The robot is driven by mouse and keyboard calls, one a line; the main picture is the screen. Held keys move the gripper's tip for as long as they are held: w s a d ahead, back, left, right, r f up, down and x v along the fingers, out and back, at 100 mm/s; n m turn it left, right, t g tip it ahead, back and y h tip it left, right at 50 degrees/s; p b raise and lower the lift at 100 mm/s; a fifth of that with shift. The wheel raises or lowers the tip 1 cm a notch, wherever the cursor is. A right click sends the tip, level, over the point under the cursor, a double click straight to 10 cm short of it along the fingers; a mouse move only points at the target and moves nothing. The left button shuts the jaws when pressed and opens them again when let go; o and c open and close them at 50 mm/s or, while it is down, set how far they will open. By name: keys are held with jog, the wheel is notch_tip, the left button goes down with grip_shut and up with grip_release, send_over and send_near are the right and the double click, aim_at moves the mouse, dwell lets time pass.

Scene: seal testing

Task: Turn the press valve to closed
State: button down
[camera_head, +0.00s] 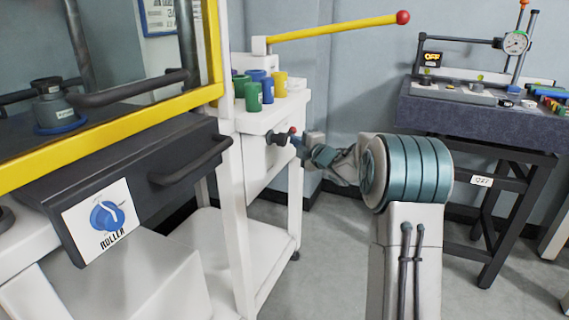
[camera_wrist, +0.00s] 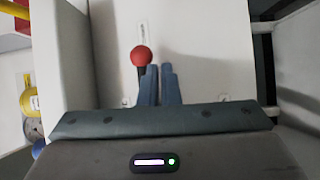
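The press valve shows as a small dark fitting (camera_head: 279,139) with a red ball knob (camera_head: 292,130) on the side of the white press stand. In the wrist view the red knob (camera_wrist: 141,56) sits on a short dark stem, just left of my fingertips. My gripper (camera_head: 298,143) is at the valve; in the wrist view its two fingers (camera_wrist: 159,70) are close together with only a narrow gap and nothing seen between them. The left finger is right beside the stem; I cannot tell whether they touch. The stem's lower part is hidden behind that finger.
The press's long yellow lever with a red end (camera_head: 340,29) reaches out above my arm. Green, blue and yellow cups (camera_head: 252,97) stand on the white stand (camera_head: 268,121). A yellow-framed cabinet (camera_head: 110,130) is at left; a bench with a gauge (camera_head: 480,112) is at right.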

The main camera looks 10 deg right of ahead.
jog(key=shift+w+d+f+h, duration=0.1)
jog(key=shift+w+d+h, duration=0.15)
jog(key=shift+d, duration=0.35)
jog(key=s+d+f+b, duration=0.2)
jog(key=s+d+f, duration=0.3)
jog(key=s+f, duration=0.3)
jog(key=shift+s+f, duration=0.25)
jog(key=shift+s, duration=0.2)
dwell(0.3)
